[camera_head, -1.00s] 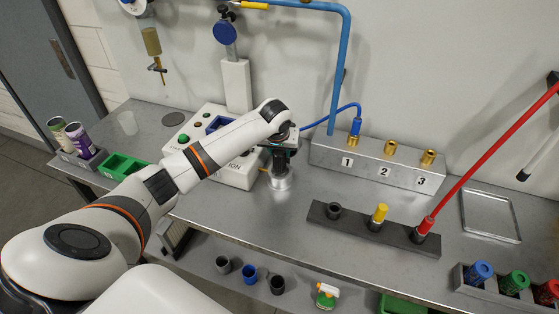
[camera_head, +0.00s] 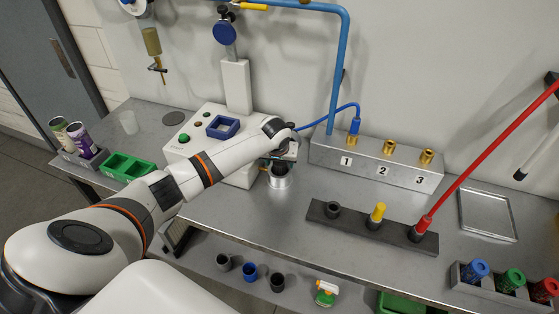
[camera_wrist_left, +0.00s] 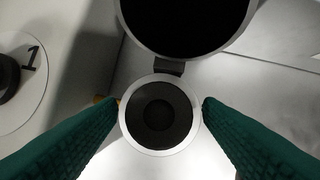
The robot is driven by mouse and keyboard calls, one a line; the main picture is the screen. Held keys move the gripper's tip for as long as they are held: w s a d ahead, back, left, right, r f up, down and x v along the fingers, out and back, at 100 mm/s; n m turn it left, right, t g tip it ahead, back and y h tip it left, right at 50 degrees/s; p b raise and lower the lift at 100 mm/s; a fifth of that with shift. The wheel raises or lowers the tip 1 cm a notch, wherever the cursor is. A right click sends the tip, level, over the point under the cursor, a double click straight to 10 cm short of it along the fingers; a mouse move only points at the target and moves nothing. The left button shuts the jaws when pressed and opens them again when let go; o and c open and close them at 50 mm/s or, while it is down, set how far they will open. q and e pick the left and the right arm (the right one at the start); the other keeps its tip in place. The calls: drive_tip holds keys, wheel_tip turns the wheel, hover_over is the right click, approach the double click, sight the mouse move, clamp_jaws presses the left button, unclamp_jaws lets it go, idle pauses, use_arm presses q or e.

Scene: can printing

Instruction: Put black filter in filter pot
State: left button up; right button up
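The silver filter pot (camera_head: 279,181) stands on the steel bench in front of the white machine. In the left wrist view its pale round rim (camera_wrist_left: 158,152) shows, with a dark concentric insert, seemingly the black filter (camera_wrist_left: 157,115), inside it. My left gripper (camera_head: 283,158) is just above the pot. In the wrist view its green fingers (camera_wrist_left: 161,104) stand apart on both sides of the rim, with no object visibly gripped between them. A larger dark disc with a metal rim (camera_wrist_left: 187,48) is joined by a small tab behind the pot. My right gripper is out of view.
The white machine (camera_head: 190,150) stands behind my left arm. A numbered block (camera_head: 372,166) is to the right, with a dark rack (camera_head: 355,226) in front. Several bottles stand at the right edge. Cups (camera_head: 250,272) are on the lower shelf.

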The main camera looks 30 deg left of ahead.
use_arm(q)
drive_tip(key=shift+r, duration=0.1)
drive_tip(key=shift+r, duration=0.25)
drive_tip(key=b+v, duration=0.2)
drive_tip(key=v, duration=0.9)
drive_tip(key=shift+s+r, duration=0.2)
drive_tip(key=shift+r, duration=0.1)
drive_tip(key=shift+d, duration=0.1)
